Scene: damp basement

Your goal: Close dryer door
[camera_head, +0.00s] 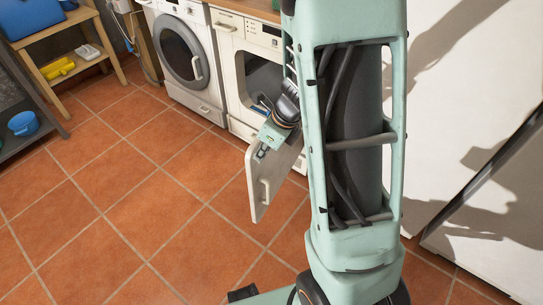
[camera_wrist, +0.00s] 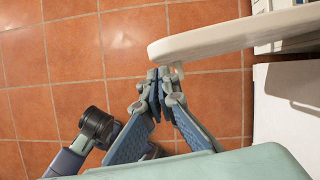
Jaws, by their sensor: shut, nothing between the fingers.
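The dryer (camera_head: 262,75) is the white machine in the middle of the head view, with a dark square opening. Its white door (camera_head: 262,190) stands open, swung out from the front over the floor. In the wrist view the door (camera_wrist: 235,33) shows as a thick pale edge running from the centre to the upper right. My gripper (camera_wrist: 161,76) is shut and empty, with its fingertips right by the door's near end; I cannot tell if they touch it. In the head view my gripper (camera_head: 262,151) is partly hidden at the door's upper part, and my arm covers the dryer's right side.
A washing machine (camera_head: 186,60) with a round door stands left of the dryer. A wooden shelf (camera_head: 78,62) and a blue bucket (camera_head: 23,124) are at the far left. White panels (camera_head: 475,120) stand at the right. The tiled floor (camera_head: 130,200) at left is clear.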

